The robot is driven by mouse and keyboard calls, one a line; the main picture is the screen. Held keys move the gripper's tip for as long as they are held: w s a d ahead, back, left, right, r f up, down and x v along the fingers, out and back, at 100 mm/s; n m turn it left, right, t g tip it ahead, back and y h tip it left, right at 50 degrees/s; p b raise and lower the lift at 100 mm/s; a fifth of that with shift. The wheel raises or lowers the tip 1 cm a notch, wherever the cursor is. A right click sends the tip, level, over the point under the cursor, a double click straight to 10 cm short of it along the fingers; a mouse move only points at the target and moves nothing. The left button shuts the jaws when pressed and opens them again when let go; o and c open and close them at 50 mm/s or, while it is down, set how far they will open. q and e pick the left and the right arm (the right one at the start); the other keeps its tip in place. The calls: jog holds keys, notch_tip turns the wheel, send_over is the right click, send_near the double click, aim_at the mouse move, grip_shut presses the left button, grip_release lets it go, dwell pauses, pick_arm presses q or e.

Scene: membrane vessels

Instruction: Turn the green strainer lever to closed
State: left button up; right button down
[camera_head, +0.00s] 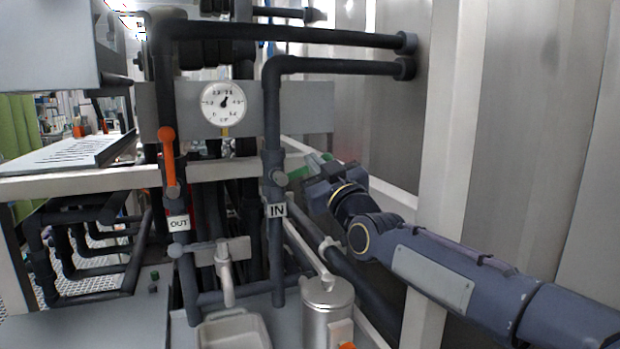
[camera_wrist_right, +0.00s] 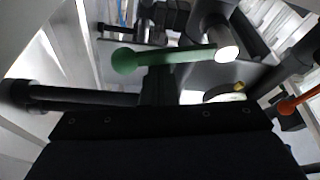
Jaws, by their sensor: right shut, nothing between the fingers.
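The green lever (camera_head: 311,165) sits on the dark pipe with the IN label (camera_head: 277,210). It points right and slightly up from its pivot, and my right gripper partly hides it. In the wrist view the green lever (camera_wrist_right: 170,56) lies nearly level, its ball end at the left and its pale pivot (camera_wrist_right: 228,53) at the right. My right gripper (camera_head: 309,187) is shut and empty, close beside the lever; I cannot tell whether they touch. My left gripper is not in view.
An orange lever (camera_head: 167,155) points up on the pipe labelled OUT (camera_head: 178,223). A round gauge (camera_head: 223,103) hangs on a grey panel between the pipes. A metal canister (camera_head: 327,312) and a pale tray (camera_head: 234,329) stand below. A wall post (camera_head: 452,130) rises behind my right arm.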

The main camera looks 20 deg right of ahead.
jog(key=f+m, duration=0.1)
jog(key=m+h+b, duration=0.1)
jog(key=shift+d+f+m+b, duration=0.3)
jog(key=shift+d+f+m, duration=0.05)
jog(key=shift+f+m, duration=0.05)
jog(key=shift+f, duration=0.1)
dwell(0.5)
